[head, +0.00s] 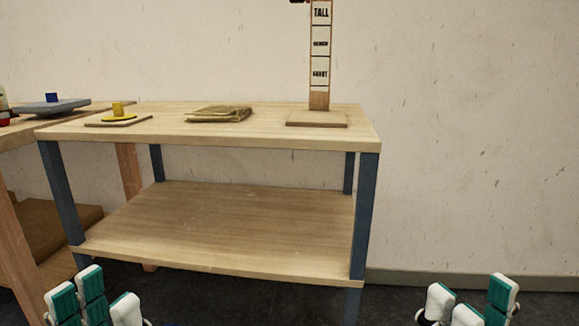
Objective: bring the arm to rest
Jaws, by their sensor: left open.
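My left gripper (106,302) shows at the bottom left edge, with white and green fingers pointing up and spread apart. It is open and nothing shows between its fingers. My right gripper (478,304) shows at the bottom right edge. Its fingers also stand apart, and it looks open and empty. Both grippers are in front of the wooden table (260,139), low in the picture and apart from it. The lower parts of both grippers and the arms are cut off by the frame.
A lower shelf (220,225) is bare. A grey plate with a blue block (52,98) stands on another table at left.

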